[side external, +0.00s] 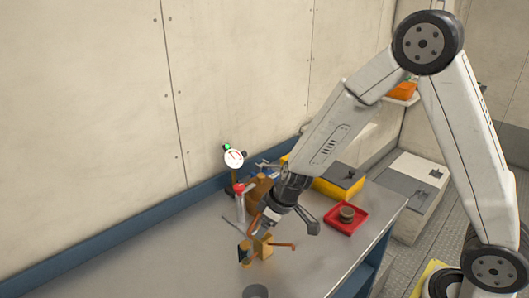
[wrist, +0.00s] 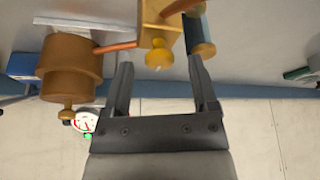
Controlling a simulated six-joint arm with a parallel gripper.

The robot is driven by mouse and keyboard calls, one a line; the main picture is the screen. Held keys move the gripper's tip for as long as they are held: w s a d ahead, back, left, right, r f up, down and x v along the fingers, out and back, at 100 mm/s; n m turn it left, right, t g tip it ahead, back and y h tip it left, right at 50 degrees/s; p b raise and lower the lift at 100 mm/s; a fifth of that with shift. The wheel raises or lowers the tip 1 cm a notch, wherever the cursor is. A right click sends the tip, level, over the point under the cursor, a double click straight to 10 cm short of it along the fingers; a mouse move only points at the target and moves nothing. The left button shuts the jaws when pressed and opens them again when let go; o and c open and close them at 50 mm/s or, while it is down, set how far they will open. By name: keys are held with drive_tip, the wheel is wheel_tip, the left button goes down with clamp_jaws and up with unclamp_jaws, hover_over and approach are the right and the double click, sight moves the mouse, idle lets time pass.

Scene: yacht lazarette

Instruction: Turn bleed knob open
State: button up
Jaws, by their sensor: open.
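A small yellow knob (wrist: 158,58) sticks out of a brass block (wrist: 160,28) in the wrist view, probably the bleed knob. The block (side external: 263,246) stands on the grey bench in the side view, with copper pipes joining it. My gripper (wrist: 160,68) is open, its two dark fingers pointing toward the block. In the picture the knob lies between the fingertips, with gaps on both sides; I cannot tell whether it is between them in depth. In the side view my gripper (side external: 268,224) is just above the block and hides part of it. The knob cannot be made out there.
A brown cylinder (wrist: 70,68) with a brass fitting stands beside the block. A round gauge (side external: 234,158) and red-capped bottle (side external: 239,190) are near the wall. A red tray (side external: 335,222) and yellow box (side external: 325,189) lie to the right. The bench front left is mostly clear.

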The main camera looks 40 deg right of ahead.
drive_tip(key=shift+f, duration=0.25)
clamp_jaws()
drive_tip(key=shift+m+h, duration=0.3)
drive_tip(key=shift+m, duration=0.5)
idle(0.3)
unclamp_jaws()
drive_tip(key=shift+r, duration=0.2)
